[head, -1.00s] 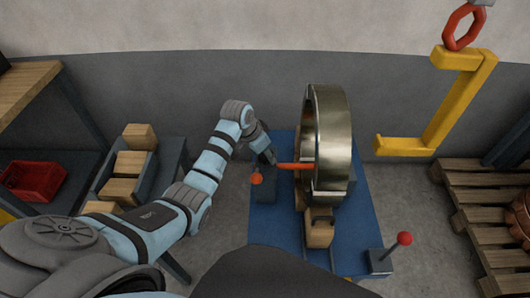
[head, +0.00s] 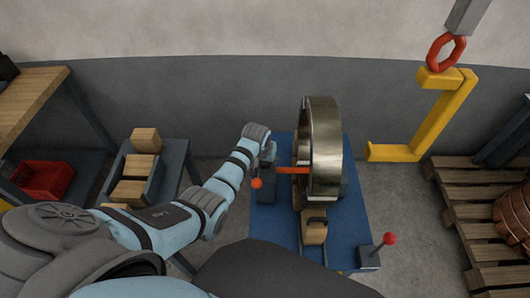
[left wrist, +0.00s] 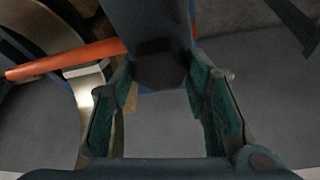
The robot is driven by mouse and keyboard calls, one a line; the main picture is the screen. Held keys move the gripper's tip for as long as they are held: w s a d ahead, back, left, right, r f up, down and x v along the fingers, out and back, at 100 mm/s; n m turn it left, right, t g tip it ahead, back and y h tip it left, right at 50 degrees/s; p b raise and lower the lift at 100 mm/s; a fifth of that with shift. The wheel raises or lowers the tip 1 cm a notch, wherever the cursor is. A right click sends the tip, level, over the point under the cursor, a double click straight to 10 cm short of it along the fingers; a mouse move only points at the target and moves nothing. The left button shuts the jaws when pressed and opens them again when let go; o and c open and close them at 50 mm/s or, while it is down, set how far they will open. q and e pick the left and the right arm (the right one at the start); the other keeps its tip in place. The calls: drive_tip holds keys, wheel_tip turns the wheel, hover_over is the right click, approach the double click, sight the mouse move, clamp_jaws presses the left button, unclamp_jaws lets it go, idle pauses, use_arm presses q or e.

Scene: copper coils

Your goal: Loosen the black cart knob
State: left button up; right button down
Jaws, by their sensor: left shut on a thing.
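The blue cart (head: 262,222) carries a large upright metal coil ring (head: 326,150). An orange-red bar (head: 292,170) runs from the coil toward the cart's left side; it also shows in the left wrist view (left wrist: 65,60). My left gripper (head: 268,156) is at the cart's left side, beside the bar's near end. In the left wrist view its two green-padded fingers (left wrist: 167,80) stand either side of a dark knob (left wrist: 160,66) at the end of a blue-grey post. It is shut on this knob. In the head view the knob is hidden. My right gripper is not in view.
Red ball-ended levers stand on the cart's left (head: 257,183) and front right (head: 390,239). A yellow C-hook (head: 430,115) hangs at the right, above a wooden pallet (head: 470,215). A rack of wooden blocks (head: 146,141) and a red bin (head: 45,179) are at the left.

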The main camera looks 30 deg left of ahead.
use_arm(q)
drive_tip(key=n+y, duration=0.1)
drive_tip(key=n, duration=0.2)
drive_tip(key=shift+w+d+r+p, duration=0.1)
drive_tip(key=shift+p, duration=0.25)
drive_tip(key=n, duration=0.2)
drive_tip(key=shift+n+g+y+b, duration=0.3)
drive_tip(key=shift+g+y+b, duration=0.05)
drive_tip(key=shift+g+y, duration=0.05)
drive_tip(key=n, duration=0.1)
drive_tip(key=n+b, duration=0.1)
drive_tip(key=n+g+y+b, duration=0.1)
drive_tip(key=shift+w+d+f, duration=0.1)
drive_tip(key=shift+f, duration=0.15)
drive_tip(key=shift+r+n+g+y+b, duration=0.15)
drive_tip(key=shift+n+g+b, duration=0.15)
drive_tip(key=shift+n+b, duration=0.5)
drive_tip(key=shift+n+g+y+b, duration=0.15)
drive_tip(key=shift+n+g+b, duration=0.15)
drive_tip(key=shift+n+b, duration=0.5)
drive_tip(key=o, duration=1.2)
drive_tip(key=shift+c, duration=0.2)
